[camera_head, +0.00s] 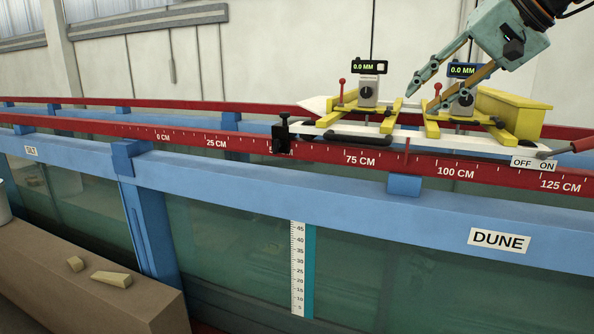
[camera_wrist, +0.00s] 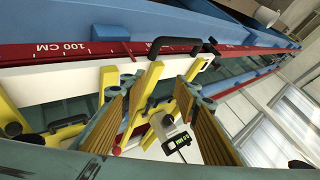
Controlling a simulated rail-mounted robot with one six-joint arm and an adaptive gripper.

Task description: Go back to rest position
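My gripper (camera_head: 420,103) reaches in from the upper right in the head view, pointing down and left above the carriage. Its two fingers are apart and I see nothing held between them. In the wrist view, the padded fingers of my gripper (camera_wrist: 158,108) stand apart. A gauge with a lit display (camera_wrist: 176,141) shows beyond them. The white carriage (camera_head: 410,138) with yellow brackets sits on the red rails. It bears two gauges, a left one (camera_head: 368,68) and a right one (camera_head: 462,71), both reading 0.0 MM. My fingers partly overlap the right gauge.
The front red rail (camera_head: 215,143) has a cm scale. A black clamp (camera_head: 282,135) sits left of the carriage, and an OFF/ON lever (camera_head: 570,148) is at right. A yellow box (camera_head: 512,108) stands on the carriage. Two small wedges (camera_head: 110,278) lie on a brown bench.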

